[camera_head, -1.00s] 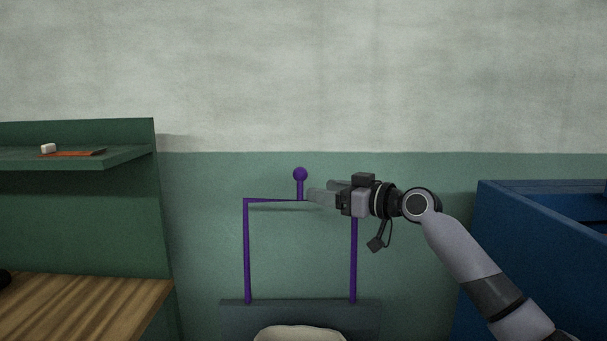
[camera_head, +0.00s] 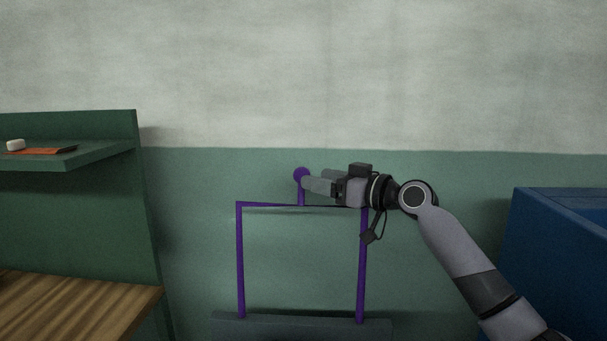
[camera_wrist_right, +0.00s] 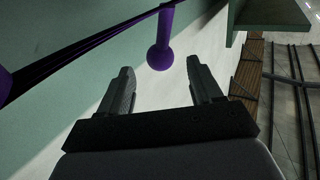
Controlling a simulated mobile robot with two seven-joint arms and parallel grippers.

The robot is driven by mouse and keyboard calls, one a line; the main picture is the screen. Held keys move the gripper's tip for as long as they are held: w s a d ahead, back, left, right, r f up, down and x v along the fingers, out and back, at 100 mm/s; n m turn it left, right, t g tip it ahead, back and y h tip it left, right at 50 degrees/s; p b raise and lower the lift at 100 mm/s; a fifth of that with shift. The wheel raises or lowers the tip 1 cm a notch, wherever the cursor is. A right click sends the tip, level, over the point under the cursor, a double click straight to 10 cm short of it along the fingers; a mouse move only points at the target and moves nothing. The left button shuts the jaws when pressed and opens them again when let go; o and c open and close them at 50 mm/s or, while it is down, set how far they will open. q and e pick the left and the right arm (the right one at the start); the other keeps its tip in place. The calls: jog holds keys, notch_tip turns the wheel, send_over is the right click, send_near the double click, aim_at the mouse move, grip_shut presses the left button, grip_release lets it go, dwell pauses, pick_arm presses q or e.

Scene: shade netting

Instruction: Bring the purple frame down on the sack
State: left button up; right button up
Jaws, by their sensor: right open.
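The purple frame (camera_head: 240,260) stands upright in front of the green wall, its two legs going down to a dark grey-green base (camera_head: 300,325). A short post with a round purple knob (camera_head: 301,174) rises from its top bar. My right gripper (camera_head: 308,183) is at the knob's right side in the head view. In the right wrist view the gripper (camera_wrist_right: 162,82) is open, with the knob (camera_wrist_right: 160,56) ahead of and between the fingertips, not gripped. The sack is out of view now. My left gripper is not in view.
A green shelf (camera_head: 100,155) with a white item (camera_head: 16,145) and an orange flat item (camera_head: 45,151) is at the left, above a wooden top (camera_head: 75,310). A blue bin (camera_head: 560,250) stands at the right.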

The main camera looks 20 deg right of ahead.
aim_at(301, 174)
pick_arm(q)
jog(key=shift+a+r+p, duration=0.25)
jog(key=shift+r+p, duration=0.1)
pick_arm(e)
jog(key=shift+x, duration=3)
jog(key=shift+c, duration=0.4)
grip_shut()
jog(key=shift+s+a, duration=0.35)
jog(key=shift+s, duration=0.5)
pick_arm(q)
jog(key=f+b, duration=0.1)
jog(key=b, duration=0.1)
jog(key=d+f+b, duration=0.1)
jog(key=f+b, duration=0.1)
jog(key=b, duration=0.1)
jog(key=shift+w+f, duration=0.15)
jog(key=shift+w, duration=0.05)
pick_arm(e)
jog(key=s+a+f+n+t+y, duration=0.1)
jog(key=s+a+n, duration=0.2)
jog(key=s, duration=0.5)
jog(key=s+a+f+n+t+y, duration=0.1)
jog(key=s+a+n, duration=0.3)
jog(key=s, duration=0.5)
jog(key=shift+a+y, duration=0.65)
jog(key=shift+y, duration=0.15)
jog(key=shift+o, duration=0.4)
grip_release()
